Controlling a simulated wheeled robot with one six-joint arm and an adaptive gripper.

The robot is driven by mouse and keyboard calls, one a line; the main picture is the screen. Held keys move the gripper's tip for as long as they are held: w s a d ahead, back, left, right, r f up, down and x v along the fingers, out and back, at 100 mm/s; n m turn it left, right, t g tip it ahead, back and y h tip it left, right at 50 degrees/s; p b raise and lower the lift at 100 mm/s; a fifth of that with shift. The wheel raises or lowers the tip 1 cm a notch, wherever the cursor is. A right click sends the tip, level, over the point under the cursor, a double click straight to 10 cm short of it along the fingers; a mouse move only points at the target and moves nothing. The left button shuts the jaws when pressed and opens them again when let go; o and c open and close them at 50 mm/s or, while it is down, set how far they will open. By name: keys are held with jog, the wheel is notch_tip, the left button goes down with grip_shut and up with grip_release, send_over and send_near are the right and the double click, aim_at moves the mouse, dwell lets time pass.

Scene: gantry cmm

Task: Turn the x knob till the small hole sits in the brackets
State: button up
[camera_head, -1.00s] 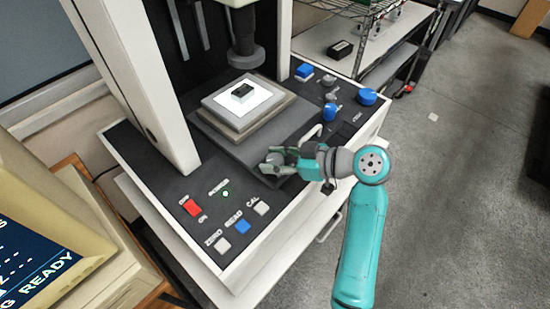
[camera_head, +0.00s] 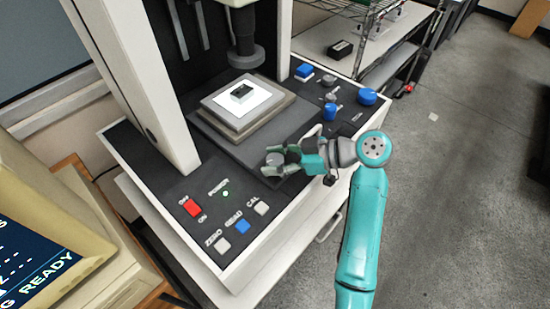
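A grey round knob (camera_head: 275,159) sits on the dark front deck of the machine. I take it for the x knob, but no label on it can be read. My gripper (camera_head: 276,160) is at this knob, coming from the right, with one finger on its far side and one on its near side. Whether the fingers press on it cannot be told. A small dark block (camera_head: 242,93) lies on the bright plate of the stage (camera_head: 222,117). The small hole and the brackets cannot be made out. The monitor screen (camera_head: 35,262) is cut off and shows "READY".
The probe column (camera_head: 245,50) hangs above the stage. Blue knobs (camera_head: 367,96) stand at the deck's right end. A red switch (camera_head: 192,207) and several buttons, one blue (camera_head: 242,227), are at the front left. A wire shelf (camera_head: 385,50) stands behind; open floor lies right.

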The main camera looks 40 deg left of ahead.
jog(key=shift+o, duration=0.8)
jog(key=v, duration=1.2)
